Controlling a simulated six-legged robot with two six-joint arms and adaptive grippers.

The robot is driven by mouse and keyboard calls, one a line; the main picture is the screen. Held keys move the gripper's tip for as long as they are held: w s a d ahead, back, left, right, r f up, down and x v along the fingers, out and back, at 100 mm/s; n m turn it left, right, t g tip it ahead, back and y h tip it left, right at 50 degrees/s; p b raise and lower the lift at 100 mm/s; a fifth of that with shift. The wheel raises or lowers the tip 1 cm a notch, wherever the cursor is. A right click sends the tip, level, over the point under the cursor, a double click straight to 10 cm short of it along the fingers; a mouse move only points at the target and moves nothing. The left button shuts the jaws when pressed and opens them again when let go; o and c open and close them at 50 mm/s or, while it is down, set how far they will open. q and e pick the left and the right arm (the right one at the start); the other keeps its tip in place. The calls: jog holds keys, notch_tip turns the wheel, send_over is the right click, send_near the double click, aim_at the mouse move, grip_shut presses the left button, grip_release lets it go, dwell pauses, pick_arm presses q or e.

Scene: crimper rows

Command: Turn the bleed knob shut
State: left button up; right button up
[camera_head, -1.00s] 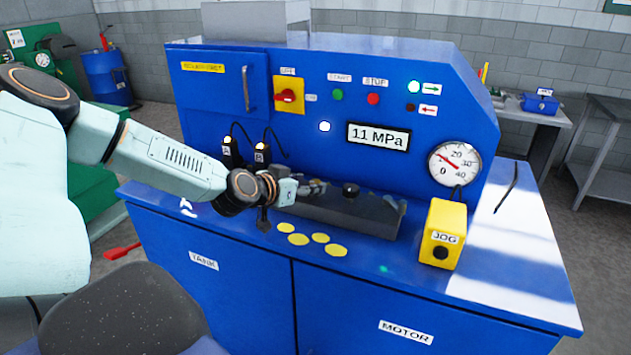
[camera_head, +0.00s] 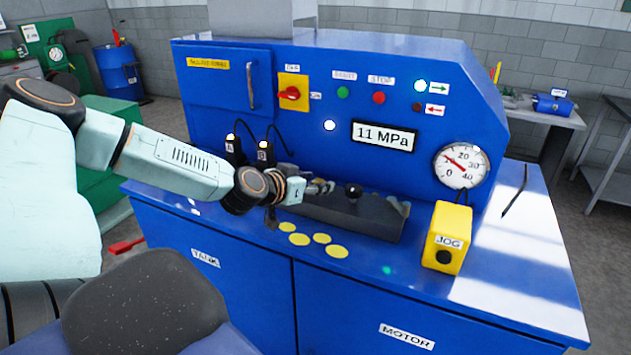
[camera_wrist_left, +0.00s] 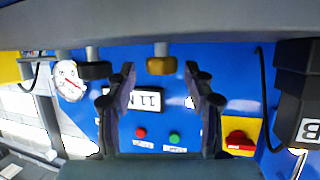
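A dark manifold block (camera_head: 365,219) lies on the blue bench. A black round knob (camera_head: 352,191) stands on it; in the left wrist view a black knob (camera_wrist_left: 95,70) and a brass-coloured knob (camera_wrist_left: 160,65) show on short stems. No label tells which is the bleed knob. My left gripper (camera_head: 325,187) is low over the left part of the block, left of the black knob. In the left wrist view its two fingers (camera_wrist_left: 161,100) are apart, with the brass knob showing between them; contact cannot be told. My right gripper is out of view.
The blue panel behind carries a display reading 11 MPa (camera_head: 385,136), a dial gauge (camera_head: 461,166) and a red switch (camera_head: 291,93). Two black solenoid plugs (camera_head: 264,153) with cables stand close behind the left gripper. A yellow JOG box (camera_head: 447,236) stands right.

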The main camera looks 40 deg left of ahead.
pick_arm(q)
jog(key=shift+a+f, duration=0.15)
jog(key=shift+a, duration=0.15)
jog(key=shift+c, duration=1.4)
jog(key=shift+w, duration=0.1)
jog(key=shift+c, duration=0.8)
jog(key=shift+w+d, duration=0.15)
jog(key=shift+d, duration=0.2)
jog(key=c, duration=0.3)
jog(key=shift+c, duration=0.8)
jog(key=shift+a, duration=0.25)
grip_shut()
jog(key=shift+d, duration=0.15)
jog(key=shift+d, duration=0.1)
